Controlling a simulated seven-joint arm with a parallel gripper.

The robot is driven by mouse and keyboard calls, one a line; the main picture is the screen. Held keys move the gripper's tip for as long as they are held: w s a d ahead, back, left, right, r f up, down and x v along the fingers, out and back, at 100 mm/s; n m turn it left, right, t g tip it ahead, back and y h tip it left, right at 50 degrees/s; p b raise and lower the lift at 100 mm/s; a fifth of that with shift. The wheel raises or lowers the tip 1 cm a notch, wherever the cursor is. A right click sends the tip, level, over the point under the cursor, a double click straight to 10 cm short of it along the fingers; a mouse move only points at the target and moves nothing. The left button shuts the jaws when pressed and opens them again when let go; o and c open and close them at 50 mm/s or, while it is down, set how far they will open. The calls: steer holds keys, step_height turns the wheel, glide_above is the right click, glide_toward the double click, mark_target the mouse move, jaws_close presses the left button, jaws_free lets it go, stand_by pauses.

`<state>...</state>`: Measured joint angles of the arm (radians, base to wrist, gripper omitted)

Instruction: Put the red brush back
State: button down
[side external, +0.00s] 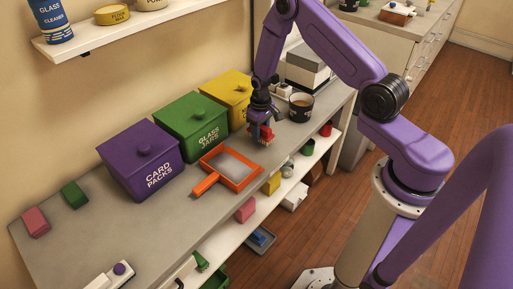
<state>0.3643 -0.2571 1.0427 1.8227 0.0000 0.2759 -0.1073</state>
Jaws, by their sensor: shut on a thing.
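My gripper (261,126) points down above the bench and is shut on the red brush (267,139). The brush is small in this view, and the fingers partly hide it. I cannot tell whether its lower end touches the bench. An orange tray-like pan (205,184) with a handle lies flat on the bench, just in front and to the left of the brush. Its inside is grey and looks empty.
Purple (143,160), green (192,128) and yellow (229,92) lidded boxes line the wall close behind. A dark mug (301,107) stands right of my gripper. Red (34,222) and green (74,195) blocks lie far left.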

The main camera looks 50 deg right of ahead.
step_height(320, 180, up, 7)
glide_above(278, 130)
steer(key=shift+r, duration=0.15)
steer(key=shift+f, duration=4)
steer(key=shift+f, duration=0.45)
steer(key=c, duration=0.9)
jaws_free()
steer(key=o, duration=0.6)
steer(key=shift+c, duration=0.2)
